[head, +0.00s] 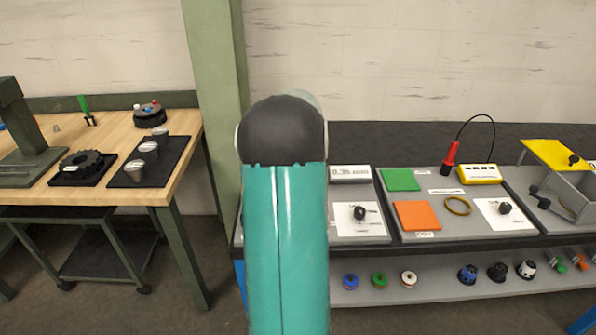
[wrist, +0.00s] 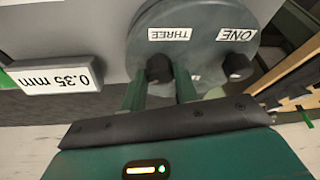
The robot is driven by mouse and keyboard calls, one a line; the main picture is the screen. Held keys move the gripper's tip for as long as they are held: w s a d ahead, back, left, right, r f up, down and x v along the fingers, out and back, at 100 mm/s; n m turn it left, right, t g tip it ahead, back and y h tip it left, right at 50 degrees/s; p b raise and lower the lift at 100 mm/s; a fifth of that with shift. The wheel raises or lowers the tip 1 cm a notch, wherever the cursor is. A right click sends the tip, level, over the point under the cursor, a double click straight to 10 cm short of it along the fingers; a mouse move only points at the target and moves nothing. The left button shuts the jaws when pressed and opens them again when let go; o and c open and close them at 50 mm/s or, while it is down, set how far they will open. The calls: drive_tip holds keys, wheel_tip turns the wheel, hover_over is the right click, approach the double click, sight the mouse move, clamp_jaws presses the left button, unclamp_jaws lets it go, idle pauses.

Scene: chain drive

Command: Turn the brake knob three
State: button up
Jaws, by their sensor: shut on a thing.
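In the wrist view a grey-green round disc (wrist: 205,55) carries labels that appear upside down, THREE (wrist: 170,34) and ONE (wrist: 236,34). A dark knob (wrist: 159,67) sits by the THREE label and another dark knob (wrist: 237,66) by the ONE label. My gripper (wrist: 160,80) has its two green fingers on either side of the knob by THREE and is shut on it. The knob by ONE is outside the fingers, to the right. In the head view my arm hides the gripper and the disc.
A white 0.35 mm sign (wrist: 55,80) stands left of the disc in the wrist view. In the head view, a grey bench (head: 450,236) with panels is at right, a wooden table (head: 185,130) at left, and a green post (head: 214,70) behind my arm.

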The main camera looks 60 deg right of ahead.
drive_tip(key=shift+s+n+t+y, duration=0.15)
drive_tip(key=shift+n+t+y, duration=0.35)
drive_tip(key=shift+n, duration=1.4)
drive_tip(key=shift+d, duration=0.1)
drive_tip(key=o, duration=1)
drive_tip(key=v, duration=1.3)
drive_tip(key=shift+s+r, duration=0.1)
drive_tip(key=shift+r, duration=0.3)
